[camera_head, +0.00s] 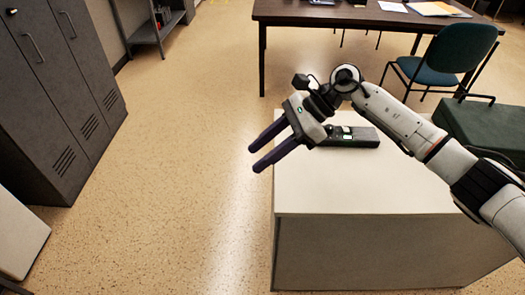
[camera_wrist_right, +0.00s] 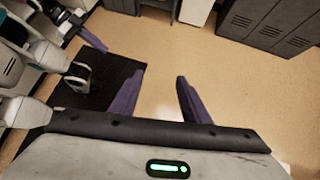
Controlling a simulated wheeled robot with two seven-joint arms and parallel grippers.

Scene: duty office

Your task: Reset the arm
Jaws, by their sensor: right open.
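My right arm reaches in from the right in the head view. Its gripper (camera_head: 253,159) is open and empty, with two dark purple fingers pointing left past the left edge of a pale cabinet top (camera_head: 340,190). In the right wrist view the same gripper (camera_wrist_right: 160,77) has its fingers apart with bare floor between them. A purple finger of what looks like my left gripper (camera_wrist_right: 92,39) shows at the upper left there; whether it is open cannot be told. The left arm is not in the head view.
A black device (camera_head: 352,137) lies on the cabinet top behind the right gripper. A dark desk (camera_head: 345,14) and a teal chair (camera_head: 458,55) stand at the back. Grey lockers (camera_head: 60,90) stand at the left. Open floor (camera_head: 180,150) lies between.

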